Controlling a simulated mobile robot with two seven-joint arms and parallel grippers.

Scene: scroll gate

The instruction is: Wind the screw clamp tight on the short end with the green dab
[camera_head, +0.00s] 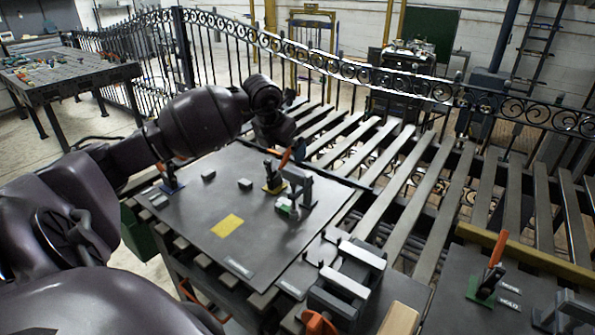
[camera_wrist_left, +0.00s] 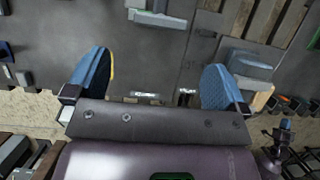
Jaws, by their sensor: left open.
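A grey clamp-like frame (camera_head: 303,186) stands near the right side of the dark work plate (camera_head: 205,250) in the head view; I take it for the screw clamp. A small piece with a green dab (camera_head: 284,205) sits at its foot. I cannot tell how far its screw is wound. My left gripper (camera_head: 273,133) is above the plate's far edge, behind the clamp and apart from it. In the left wrist view my left gripper (camera_wrist_left: 155,80) has its two blue fingertips wide apart, with nothing between them. My right gripper is not in view.
Toggle clamps with orange handles stand beside the frame (camera_head: 273,175), at the plate's left (camera_head: 170,178) and on the right-hand bench (camera_head: 488,277). A yellow patch (camera_head: 227,225) marks the plate. Grey bars (camera_head: 345,275) lie at front right. A scrolled iron gate (camera_head: 340,65) stands behind.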

